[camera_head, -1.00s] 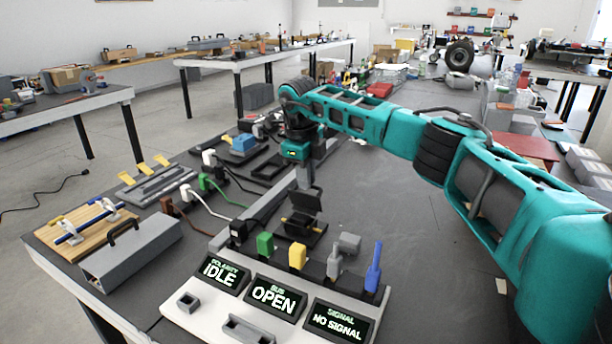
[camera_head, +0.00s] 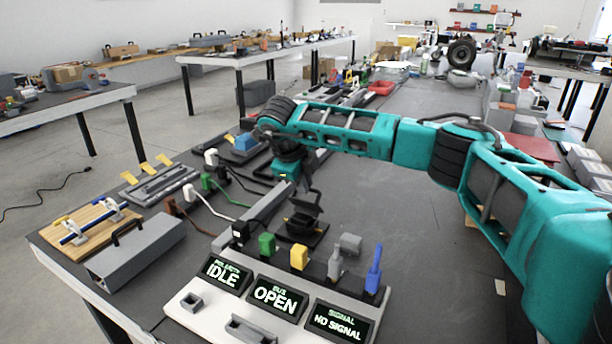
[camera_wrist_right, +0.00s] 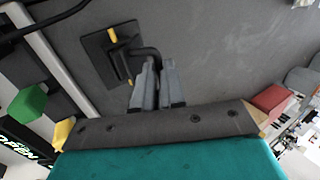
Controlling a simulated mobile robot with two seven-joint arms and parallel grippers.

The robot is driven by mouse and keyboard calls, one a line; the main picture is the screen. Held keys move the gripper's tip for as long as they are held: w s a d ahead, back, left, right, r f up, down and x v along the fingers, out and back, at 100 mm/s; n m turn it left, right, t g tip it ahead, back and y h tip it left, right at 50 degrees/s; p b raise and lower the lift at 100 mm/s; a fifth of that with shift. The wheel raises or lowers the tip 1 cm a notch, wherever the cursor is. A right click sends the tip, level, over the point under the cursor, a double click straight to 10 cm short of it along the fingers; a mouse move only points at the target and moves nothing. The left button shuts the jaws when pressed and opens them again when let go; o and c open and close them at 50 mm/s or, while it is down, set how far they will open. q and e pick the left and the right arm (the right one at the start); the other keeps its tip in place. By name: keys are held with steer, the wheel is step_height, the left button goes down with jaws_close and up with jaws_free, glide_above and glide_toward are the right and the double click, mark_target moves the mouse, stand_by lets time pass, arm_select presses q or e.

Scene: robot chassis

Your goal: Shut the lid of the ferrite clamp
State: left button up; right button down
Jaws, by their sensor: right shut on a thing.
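The ferrite clamp (camera_head: 301,231) is a small dark block with a yellow detail, standing on the bench behind the row of coloured plugs. Its dark lid (camera_head: 306,206) is raised and tilted above the base. The clamp also shows in the right wrist view as a black plate (camera_wrist_right: 98,60) with yellow parts. My right gripper (camera_wrist_right: 158,70) is at the lid, its grey fingers close together and shut on a dark part of it. The exact contact is partly hidden by the fingers. My left gripper is not in view.
A white panel (camera_head: 213,318) with displays reading IDLE, OPEN and NO SIGNAL stands in front. A grey bar and cables lie to the left.

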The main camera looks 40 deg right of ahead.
steer(key=shift+s+a+f+t+h+b, duration=0.15)
steer(key=shift+a+t+h+b, duration=0.1)
steer(key=shift+a+h, duration=0.15)
steer(key=shift+s+a+f+t+h+b, duration=0.1)
steer(key=shift+s+a+t+h+b, duration=0.15)
steer(key=shift+h, duration=0.25)
steer(key=shift+s+a+f+t+h+b, duration=0.1)
steer(key=shift+a+t+h+b, duration=0.3)
steer(key=shift+h, duration=0.3)
steer(key=c, duration=1.2)
jaws_free()
steer(key=p+v, duration=0.2)
steer(key=v, duration=1.1)
